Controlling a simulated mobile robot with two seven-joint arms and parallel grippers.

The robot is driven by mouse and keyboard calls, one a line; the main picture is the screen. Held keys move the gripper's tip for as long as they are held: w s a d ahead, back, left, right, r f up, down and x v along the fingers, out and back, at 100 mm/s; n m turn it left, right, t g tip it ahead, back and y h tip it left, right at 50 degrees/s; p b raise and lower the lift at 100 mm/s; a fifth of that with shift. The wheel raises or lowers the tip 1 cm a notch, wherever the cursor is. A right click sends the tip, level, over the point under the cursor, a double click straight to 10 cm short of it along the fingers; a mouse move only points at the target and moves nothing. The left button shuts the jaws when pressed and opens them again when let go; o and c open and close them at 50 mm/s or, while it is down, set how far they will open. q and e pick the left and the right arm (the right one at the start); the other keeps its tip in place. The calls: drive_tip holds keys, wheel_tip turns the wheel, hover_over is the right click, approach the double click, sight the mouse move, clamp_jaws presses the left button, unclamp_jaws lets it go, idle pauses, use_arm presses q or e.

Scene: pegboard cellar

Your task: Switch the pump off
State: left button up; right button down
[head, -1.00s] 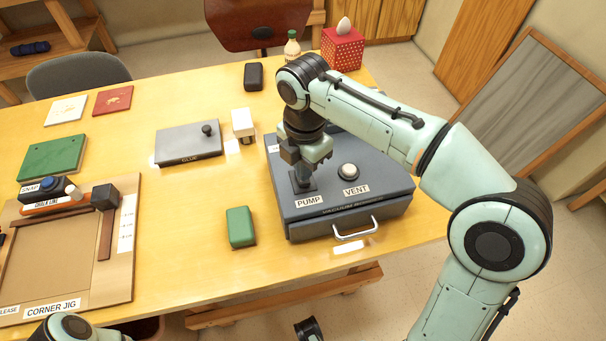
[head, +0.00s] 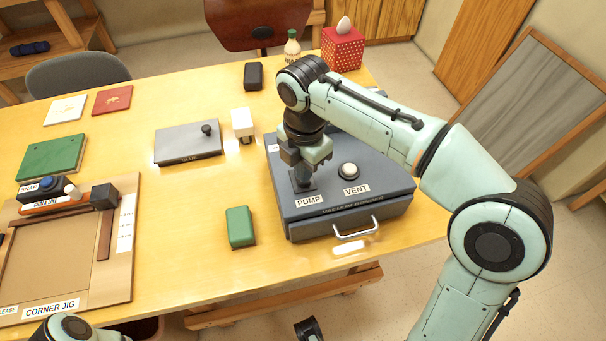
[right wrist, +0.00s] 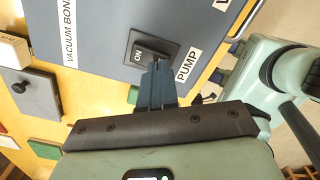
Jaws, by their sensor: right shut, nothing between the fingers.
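The vacuum bonder (head: 345,213) is a dark grey box on the table in the head view. Its pump switch (right wrist: 148,50) is a black rocker marked ON, beside the PUMP label (right wrist: 187,66) in the right wrist view. My right gripper (right wrist: 157,66) is shut and empty, pointing down at the switch. Its fingertips overlap the rocker's near end; I cannot tell whether they touch it. In the head view the gripper hides most of the switch. My left gripper is out of view.
A round vent button (head: 349,171) sits right of the switch. A front handle (head: 355,228) sticks out from the box. A green block (head: 240,227), a white block (head: 243,122) and the glue plate (head: 188,146) lie to the left. Table between them is clear.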

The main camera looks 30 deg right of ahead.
drive_tip(key=shift+f+b, duration=0.45)
drive_tip(key=shift+f, duration=0.25)
idle(0.4)
drive_tip(key=shift+r+p, duration=0.2)
drive_tip(key=shift+p, duration=0.1)
wheel_tip(320, 180, up, 2)
drive_tip(key=shift+r+p, duration=0.15)
drive_tip(key=shift+p, duration=0.95)
wheel_tip(320, 180, up, 4)
drive_tip(key=p, duration=0.4)
drive_tip(key=shift+r, duration=0.2)
drive_tip(key=shift+f, duration=0.1)
